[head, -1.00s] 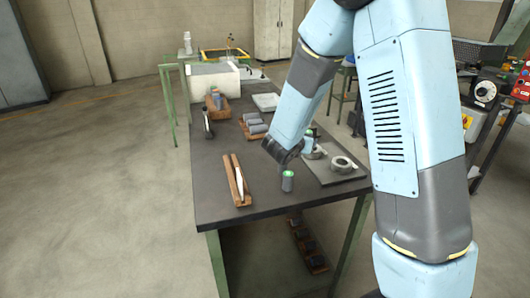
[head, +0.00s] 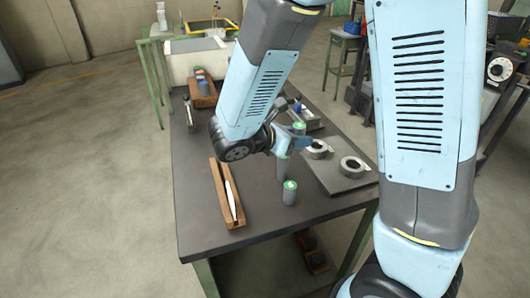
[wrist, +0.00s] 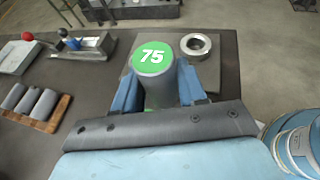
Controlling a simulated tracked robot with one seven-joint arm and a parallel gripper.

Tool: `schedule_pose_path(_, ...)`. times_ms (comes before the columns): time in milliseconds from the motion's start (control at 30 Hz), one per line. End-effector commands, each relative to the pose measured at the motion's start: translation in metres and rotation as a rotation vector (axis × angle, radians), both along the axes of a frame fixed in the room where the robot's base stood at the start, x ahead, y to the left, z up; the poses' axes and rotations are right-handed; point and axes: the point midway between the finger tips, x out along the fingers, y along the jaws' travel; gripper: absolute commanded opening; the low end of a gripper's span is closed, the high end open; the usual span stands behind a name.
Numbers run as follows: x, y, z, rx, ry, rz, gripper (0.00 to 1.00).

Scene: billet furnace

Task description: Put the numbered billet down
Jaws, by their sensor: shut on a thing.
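The numbered billet (wrist: 152,60), a grey cylinder with a green top marked 75, stands upright between the blue fingers of my gripper (wrist: 156,92) in the wrist view. The fingers are shut on it, one on each side. Its lower end is hidden, so I cannot tell whether it touches the table. In the head view my gripper (head: 291,141) is over the right part of the dark table (head: 240,232), and my arm hides part of it. Another green-topped billet (head: 290,192) stands upright nearer the front edge, apart from my gripper.
A plate with two grey rings (head: 355,166) lies right of my gripper. A wooden holder with a white pointed rod (head: 230,195) lies to the left.

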Motion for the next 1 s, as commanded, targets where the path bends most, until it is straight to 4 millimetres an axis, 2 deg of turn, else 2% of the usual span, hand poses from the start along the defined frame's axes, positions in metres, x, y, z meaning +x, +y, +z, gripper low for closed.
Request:
schedule_pose_path(200, 0.026, 0.030, -0.016, 0.000, 0.000, 0.029, 0.00)
schedule_pose_path(500, 0.069, 0.061, -0.039, 0.000, 0.000, 0.038, 0.00)
schedule_pose_path(800, 0.093, 0.076, -0.075, -0.001, 0.002, 0.040, 0.00)
schedule_pose_path(1000, 0.103, 0.082, -0.088, 0.000, 0.000, 0.039, 0.00)
